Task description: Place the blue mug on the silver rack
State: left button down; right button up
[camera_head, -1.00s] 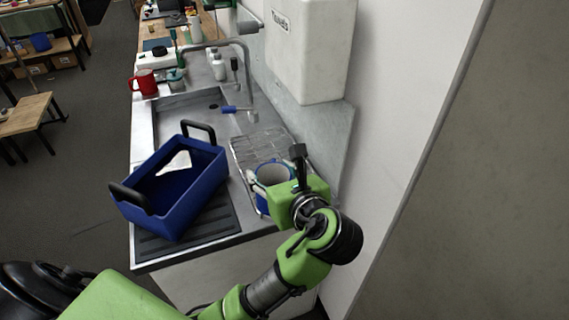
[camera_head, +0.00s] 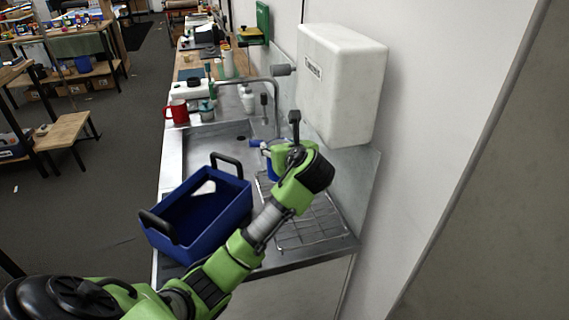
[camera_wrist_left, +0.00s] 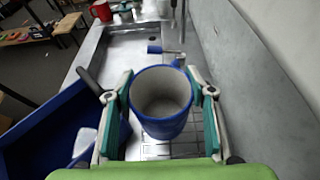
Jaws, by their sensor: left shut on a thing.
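The blue mug (camera_wrist_left: 162,103), with a pale inside, is upright between the two fingers of my left gripper (camera_wrist_left: 163,100) in the left wrist view. The gripper is shut on it. In the head view my left arm and gripper (camera_head: 277,160) hide most of the mug; a bit of blue (camera_head: 270,170) shows. The silver rack (camera_head: 312,222) is a wire rack on the counter at the right, below and in front of the gripper. In the wrist view its wires (camera_wrist_left: 155,148) show beneath the mug. I cannot tell whether mug and rack touch. My right gripper is out of view.
A blue crate (camera_head: 200,215) with black handles stands left of the rack, close to my arm. The sink (camera_head: 205,145) and its tap (camera_head: 245,82) lie behind. A red mug (camera_head: 179,111) stands at the back left. A white wall box (camera_head: 340,85) hangs at the right.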

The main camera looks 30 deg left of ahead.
pick_arm(q)
jog(key=w+a+f, duration=0.1)
jog(key=w+f, duration=0.1)
jog(key=w+a+f, duration=0.1)
jog(key=f, duration=0.1)
jog(key=w+a+f, duration=0.1)
jog(key=w+f, duration=0.1)
jog(key=shift+w+a+p, duration=0.1)
jog(key=shift+w+p, duration=0.25)
jog(key=f+p, duration=0.1)
jog(key=f, duration=0.2)
jog(key=shift+w, duration=0.2)
jog(key=shift+f, duration=0.35)
jog(key=shift+f, duration=0.1)
jog(key=c, duration=1)
grip_release()
jog(key=shift+f, duration=0.1)
jog(key=shift+o, duration=0.2)
jog(key=shift+s, duration=0.1)
jog(key=shift+r, duration=0.2)
jog(key=b+v, duration=0.1)
jog(key=v, duration=1.1)
